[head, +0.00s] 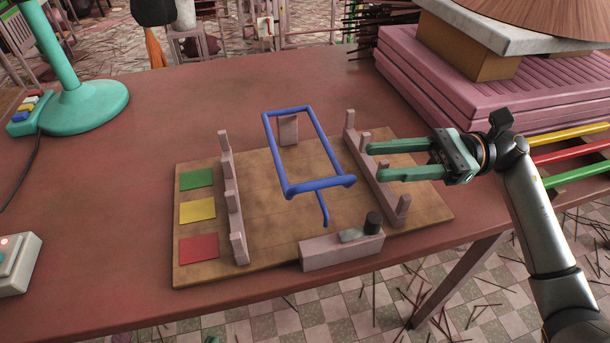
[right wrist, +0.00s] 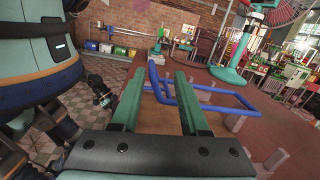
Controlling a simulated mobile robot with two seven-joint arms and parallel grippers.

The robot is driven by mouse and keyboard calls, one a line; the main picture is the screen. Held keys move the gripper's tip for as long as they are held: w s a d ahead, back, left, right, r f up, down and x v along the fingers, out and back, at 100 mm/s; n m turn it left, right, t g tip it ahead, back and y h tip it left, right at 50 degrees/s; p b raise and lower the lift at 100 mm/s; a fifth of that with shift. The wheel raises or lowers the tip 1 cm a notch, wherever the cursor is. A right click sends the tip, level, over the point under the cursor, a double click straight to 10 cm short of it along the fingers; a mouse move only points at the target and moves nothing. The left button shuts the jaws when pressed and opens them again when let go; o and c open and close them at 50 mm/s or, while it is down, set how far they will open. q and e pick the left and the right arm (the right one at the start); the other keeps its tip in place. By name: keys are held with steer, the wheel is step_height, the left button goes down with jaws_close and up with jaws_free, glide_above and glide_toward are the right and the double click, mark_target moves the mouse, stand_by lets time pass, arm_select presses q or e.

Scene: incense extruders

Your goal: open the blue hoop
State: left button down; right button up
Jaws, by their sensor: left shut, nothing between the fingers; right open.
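The blue hoop (head: 320,184) is a rectangular frame of blue bar over the middle of the wooden board (head: 268,225). A short bent blue bar hangs from its front side. A small pale block (head: 288,130) stands at its far end. Whether the hoop is raised or lies flat is hard to tell. My right gripper (head: 372,161) is open and empty, to the right of the hoop and apart from it, over the right row of posts. In the right wrist view the hoop (right wrist: 215,107) shows beyond and between the fingers. My left gripper is in neither view.
Post rows (head: 229,195) flank the hoop. A pale block (head: 340,251) with a dark knob stands in front. Green, yellow and red squares (head: 198,212) lie at left. Pink stacked slabs (head: 440,80) and a teal lamp base (head: 90,103) stand further back.

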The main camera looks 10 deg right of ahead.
steer(key=f+n+g+h, duration=0.1)
steer(key=p, duration=0.2)
glide_toward(296, 190)
steer(key=a, duration=0.6)
steer(key=shift+w+a+f, duration=0.1)
steer(key=shift+w+a, duration=0.05)
steer(key=shift+a, duration=0.75)
arm_select(q)
steer(key=shift+w+d+r, duration=0.1)
steer(key=shift+w+r, duration=0.15)
steer(key=shift+r, duration=0.2)
steer(key=shift+w+d+r, duration=0.1)
steer(key=shift+w+r, duration=0.1)
steer(key=shift+r, duration=0.2)
arm_select(e)
steer(key=shift+f, duration=0.1)
steer(key=shift+c, duration=0.4)
steer(key=c, duration=0.6)
jaws_close()
